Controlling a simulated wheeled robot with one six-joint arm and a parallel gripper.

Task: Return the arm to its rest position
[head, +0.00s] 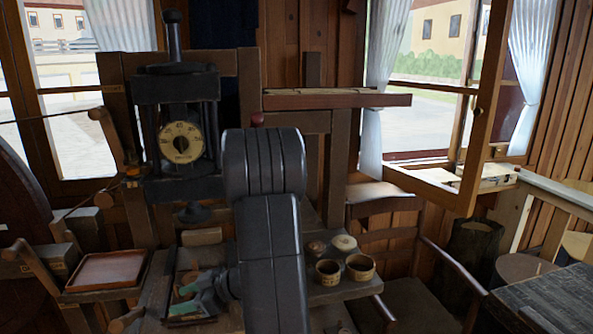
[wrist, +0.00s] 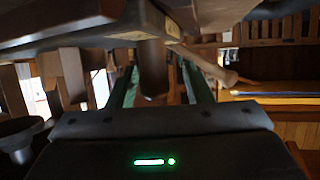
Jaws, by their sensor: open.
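My arm (head: 268,235) stands in front of the bench in the head view, its dark links bent down toward the bench top. My gripper (head: 186,298) is low at the left of the arm, with green fingers pointing left. In the wrist view my gripper (wrist: 160,82) shows two green fingers spread apart, so it is open. A dark brown post shows in the gap between them; I cannot tell how far beyond the fingers it is. I see nothing held. My arm hides part of the bench.
A brown square tray (head: 106,270) lies left of the gripper. A press with a round dial (head: 182,143) stands behind. Two round wooden pots (head: 360,267) sit right of the arm. A wooden chair (head: 405,240) and a dark table (head: 550,300) stand at right.

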